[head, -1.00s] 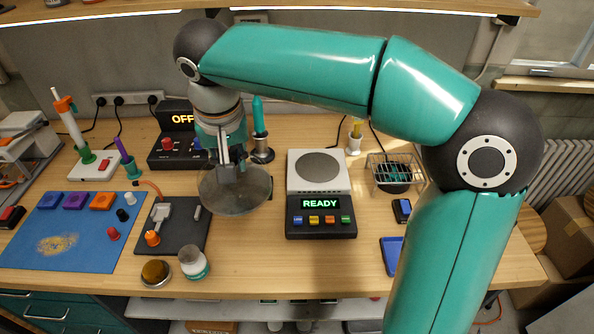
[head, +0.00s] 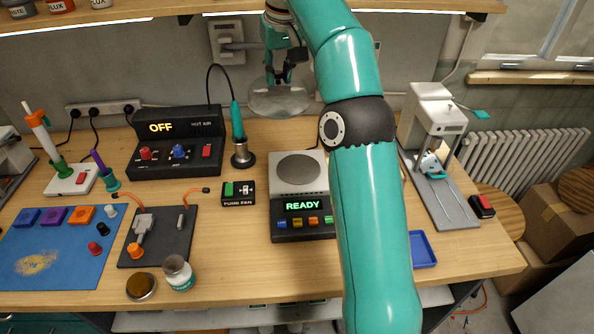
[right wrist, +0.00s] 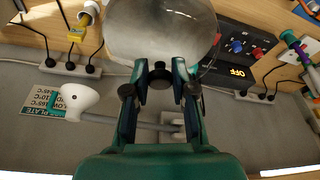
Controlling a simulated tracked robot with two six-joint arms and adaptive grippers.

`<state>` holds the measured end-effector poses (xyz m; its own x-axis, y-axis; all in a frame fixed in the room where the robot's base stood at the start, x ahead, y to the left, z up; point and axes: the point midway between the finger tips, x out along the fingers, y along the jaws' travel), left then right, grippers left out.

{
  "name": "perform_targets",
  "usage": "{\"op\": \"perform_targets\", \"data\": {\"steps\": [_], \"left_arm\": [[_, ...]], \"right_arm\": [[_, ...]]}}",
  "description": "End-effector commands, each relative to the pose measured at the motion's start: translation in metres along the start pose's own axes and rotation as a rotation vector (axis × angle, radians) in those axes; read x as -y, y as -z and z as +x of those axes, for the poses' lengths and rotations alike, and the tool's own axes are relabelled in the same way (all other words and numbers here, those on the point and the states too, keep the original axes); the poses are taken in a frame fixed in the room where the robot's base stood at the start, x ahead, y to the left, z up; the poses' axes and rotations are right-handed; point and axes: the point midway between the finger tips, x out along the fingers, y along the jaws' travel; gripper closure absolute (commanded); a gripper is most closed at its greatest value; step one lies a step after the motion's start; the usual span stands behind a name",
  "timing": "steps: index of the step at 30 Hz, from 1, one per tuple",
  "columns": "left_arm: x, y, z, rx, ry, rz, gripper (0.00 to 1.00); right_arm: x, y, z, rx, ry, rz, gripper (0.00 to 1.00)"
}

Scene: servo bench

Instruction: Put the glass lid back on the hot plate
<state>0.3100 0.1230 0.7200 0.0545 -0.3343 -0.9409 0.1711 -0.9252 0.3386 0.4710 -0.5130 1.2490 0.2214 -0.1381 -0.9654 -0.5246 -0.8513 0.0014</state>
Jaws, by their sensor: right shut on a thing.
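The round glass lid (head: 280,101) hangs level in the air behind the hot plate, in front of the back wall. My right gripper (head: 283,76) is above it, shut on its small dark knob. In the right wrist view the clear lid (right wrist: 160,28) spreads beyond the fingertips, with the knob (right wrist: 160,76) between them. The hot plate (head: 299,166) stands on the bench with a bare grey round top. Its display reads READY, above several coloured buttons. My left gripper is not in view.
A soldering iron in its stand (head: 242,154) and a fume fan box (head: 238,193) stand left of the hot plate. The hot air station (head: 177,139) reads OFF. A white press (head: 432,118) stands at the right. My right arm hides bench beside the hot plate.

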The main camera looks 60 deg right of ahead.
Motion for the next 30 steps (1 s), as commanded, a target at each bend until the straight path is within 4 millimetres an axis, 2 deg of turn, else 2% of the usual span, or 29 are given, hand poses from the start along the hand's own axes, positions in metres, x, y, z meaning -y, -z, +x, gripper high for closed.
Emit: {"op": "perform_targets", "data": {"steps": [1, 3, 9, 14, 18, 24, 30], "left_arm": [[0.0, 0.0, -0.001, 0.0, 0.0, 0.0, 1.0], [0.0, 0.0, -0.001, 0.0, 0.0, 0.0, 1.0], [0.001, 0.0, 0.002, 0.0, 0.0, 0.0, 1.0], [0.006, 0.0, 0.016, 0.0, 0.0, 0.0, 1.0], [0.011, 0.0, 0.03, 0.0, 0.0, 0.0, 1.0], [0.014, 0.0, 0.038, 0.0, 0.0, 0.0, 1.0], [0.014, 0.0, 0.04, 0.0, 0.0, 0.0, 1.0]], "right_arm": [[-0.013, 0.001, 0.005, -0.001, -0.008, 0.029, 1.0], [-0.025, 0.001, 0.011, -0.001, -0.014, 0.055, 1.0], [-0.048, -0.003, 0.028, -0.003, -0.027, 0.101, 1.0], [-0.051, -0.011, 0.055, -0.002, -0.028, 0.109, 1.0], [-0.05, -0.021, 0.09, -0.001, -0.027, 0.107, 1.0], [-0.05, -0.034, 0.138, -0.003, -0.027, 0.108, 1.0], [-0.05, -0.042, 0.172, -0.005, -0.027, 0.109, 1.0]]}}
